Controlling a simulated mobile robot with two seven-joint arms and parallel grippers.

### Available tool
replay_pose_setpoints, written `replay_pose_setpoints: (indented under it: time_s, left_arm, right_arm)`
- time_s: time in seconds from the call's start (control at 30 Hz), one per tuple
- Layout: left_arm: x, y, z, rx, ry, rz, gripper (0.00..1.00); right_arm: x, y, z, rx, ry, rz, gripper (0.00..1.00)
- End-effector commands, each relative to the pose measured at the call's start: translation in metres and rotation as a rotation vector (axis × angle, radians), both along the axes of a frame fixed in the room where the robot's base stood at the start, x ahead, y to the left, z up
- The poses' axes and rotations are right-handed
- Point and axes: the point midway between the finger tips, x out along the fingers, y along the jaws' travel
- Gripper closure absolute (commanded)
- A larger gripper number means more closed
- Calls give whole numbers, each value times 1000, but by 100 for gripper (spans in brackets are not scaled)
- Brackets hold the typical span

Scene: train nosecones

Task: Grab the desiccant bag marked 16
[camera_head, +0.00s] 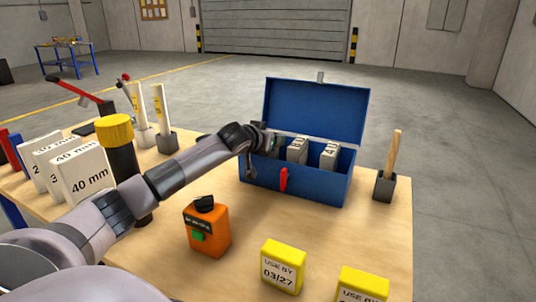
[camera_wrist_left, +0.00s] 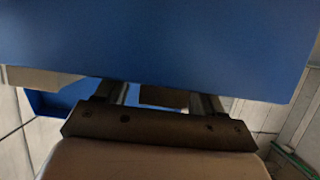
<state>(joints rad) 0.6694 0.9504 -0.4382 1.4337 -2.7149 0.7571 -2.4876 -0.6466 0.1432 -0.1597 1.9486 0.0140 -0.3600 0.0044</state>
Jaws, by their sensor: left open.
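A blue box (camera_head: 308,185) stands open on the table, its lid (camera_head: 317,108) raised at the back. Grey-white bags stand inside it, one (camera_head: 297,151) near the middle and another (camera_head: 329,157) to the right. Their marks are too small to read, so I cannot tell which is 16. My left gripper (camera_head: 268,143) is at the left part of the box; its fingers are mostly hidden in the head view. In the left wrist view the gripper (camera_wrist_left: 162,98) is open, and a blue panel (camera_wrist_left: 160,40) covers much of the picture. My right gripper is not in view.
A wooden-handled tool in a dark holder (camera_head: 385,185) stands right of the box. An orange device (camera_head: 207,228) and yellow blocks (camera_head: 283,265) stand in front. White 40 mm blocks (camera_head: 88,185) and a yellow-capped black cylinder (camera_head: 120,155) are left.

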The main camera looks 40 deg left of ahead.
Motion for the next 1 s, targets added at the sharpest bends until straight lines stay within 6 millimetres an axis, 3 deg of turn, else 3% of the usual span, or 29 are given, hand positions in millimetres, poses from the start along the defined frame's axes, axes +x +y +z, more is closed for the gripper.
replay_pose_setpoints:
  time_s: [0.2, 0.4, 0.43, 0.77, 1.0]
  left_arm:
    - [0, 0, 0, 0, 0, 0, 32]
    - [0, 0, 0, 0, 1, 0, 97]
    - [0, 0, -1, 0, 1, 0, 100]
    - [0, 0, 3, 1, -2, 1, 100]
    - [0, 1, 28, 2, -5, 2, 100]
  right_arm:
    - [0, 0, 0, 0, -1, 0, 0]
    - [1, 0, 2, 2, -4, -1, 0]
    - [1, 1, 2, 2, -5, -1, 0]
    - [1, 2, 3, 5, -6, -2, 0]
    - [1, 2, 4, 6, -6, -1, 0]
